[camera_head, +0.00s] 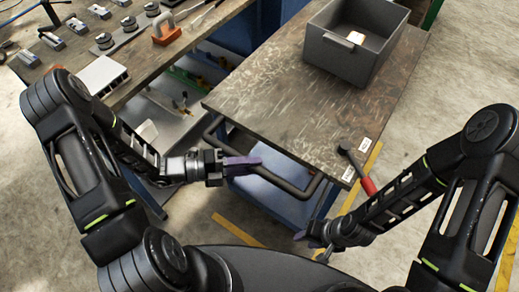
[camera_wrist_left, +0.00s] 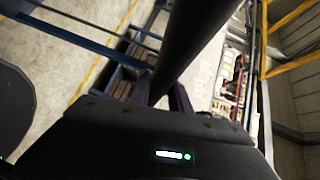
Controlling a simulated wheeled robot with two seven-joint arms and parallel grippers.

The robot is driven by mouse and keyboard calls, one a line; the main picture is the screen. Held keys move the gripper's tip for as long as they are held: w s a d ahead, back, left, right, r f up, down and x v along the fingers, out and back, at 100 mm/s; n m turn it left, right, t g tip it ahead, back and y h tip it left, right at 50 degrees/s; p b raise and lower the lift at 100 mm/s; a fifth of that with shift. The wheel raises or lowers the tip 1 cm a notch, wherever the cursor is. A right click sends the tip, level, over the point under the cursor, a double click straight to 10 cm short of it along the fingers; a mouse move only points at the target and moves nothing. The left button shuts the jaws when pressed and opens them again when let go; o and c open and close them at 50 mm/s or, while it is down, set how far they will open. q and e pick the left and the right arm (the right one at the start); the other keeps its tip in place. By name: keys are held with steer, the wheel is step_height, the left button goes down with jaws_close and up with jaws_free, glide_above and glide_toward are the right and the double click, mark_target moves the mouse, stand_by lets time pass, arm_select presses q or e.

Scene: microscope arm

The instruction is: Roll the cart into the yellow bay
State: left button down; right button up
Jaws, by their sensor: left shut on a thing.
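The cart has a worn dark top (camera_head: 270,105), a blue frame and a dark push bar (camera_head: 290,184) at its near end. My left gripper (camera_head: 243,166) is shut on the left part of this bar. In the left wrist view the dark bar (camera_wrist_left: 190,45) runs between the purple fingers (camera_wrist_left: 163,97). My right gripper (camera_head: 313,245) hangs near the floor in front of the cart, apart from the bar; its fingers look spread and empty. Yellow floor lines (camera_head: 238,230) show in front of the cart and along its right side; the bay's full outline is hidden.
A grey bin (camera_head: 348,62) with a small lit item inside stands on the cart's far end. A workbench (camera_head: 90,70) with several metal parts is close on the left. Bare floor lies to the right.

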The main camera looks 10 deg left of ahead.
arm_select(q)
steer(key=shift+s+a+p, duration=0.1)
steer(key=shift+s+a, duration=0.15)
steer(key=shift+s, duration=0.4)
steer(key=shift+s+a+p, duration=0.15)
steer(key=shift+s+a, duration=0.1)
steer(key=shift+s, duration=0.45)
steer(key=shift+s+a+p, duration=0.1)
steer(key=shift+s+a, duration=0.15)
steer(key=shift+s, duration=0.4)
steer(key=c, duration=1.2)
jaws_free()
steer(key=shift+w, duration=0.1)
steer(key=b+v, duration=0.1)
steer(key=v, duration=0.7)
steer(key=shift+f, duration=0.1)
